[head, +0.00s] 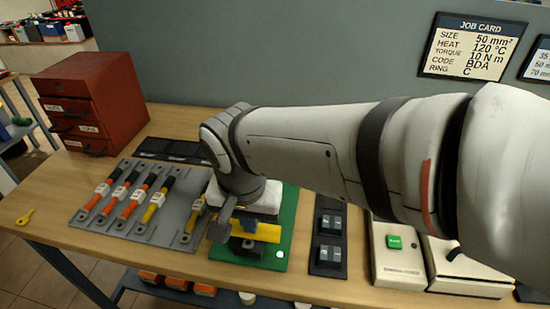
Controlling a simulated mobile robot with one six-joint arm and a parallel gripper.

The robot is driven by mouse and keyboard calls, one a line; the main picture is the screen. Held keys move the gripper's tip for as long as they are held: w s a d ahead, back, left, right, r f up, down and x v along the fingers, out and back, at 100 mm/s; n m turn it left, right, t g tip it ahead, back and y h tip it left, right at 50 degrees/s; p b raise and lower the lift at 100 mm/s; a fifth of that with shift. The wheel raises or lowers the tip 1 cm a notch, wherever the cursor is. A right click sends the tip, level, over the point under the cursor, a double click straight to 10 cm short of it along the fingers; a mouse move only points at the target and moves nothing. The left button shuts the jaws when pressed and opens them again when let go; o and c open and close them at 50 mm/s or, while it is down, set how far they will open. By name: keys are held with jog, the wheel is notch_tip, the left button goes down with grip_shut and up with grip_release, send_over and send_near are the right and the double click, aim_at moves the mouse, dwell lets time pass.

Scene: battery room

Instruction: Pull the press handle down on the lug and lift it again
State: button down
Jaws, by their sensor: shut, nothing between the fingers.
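The press stands on a green base (284,240) at the middle of the bench, with a yellow part (264,232) and a dark block under it. My wrist hides much of the press top. I cannot make out a lug in the press or whether the gripper touches the handle.
A grey board (128,230) left of the press holds several orange and yellow cables with lugs. A red drawer cabinet (100,95) stands behind it. Right are a dark plate (328,258) with blocks and a box with a green button (394,242). A yellow tag (25,217) lies far left.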

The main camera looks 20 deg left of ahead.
jog(key=shift+d+f, duration=0.2)
jog(key=shift+f, duration=0.3)
notch_tip(320, 180, up, 15)
jog(key=s+p, duration=0.2)
jog(key=p, duration=0.1)
jog(key=shift+s+p, duration=0.35)
jog(key=shift+p, duration=0.05)
jog(key=shift+d+f, duration=0.1)
jog(key=shift+f, duration=0.05)
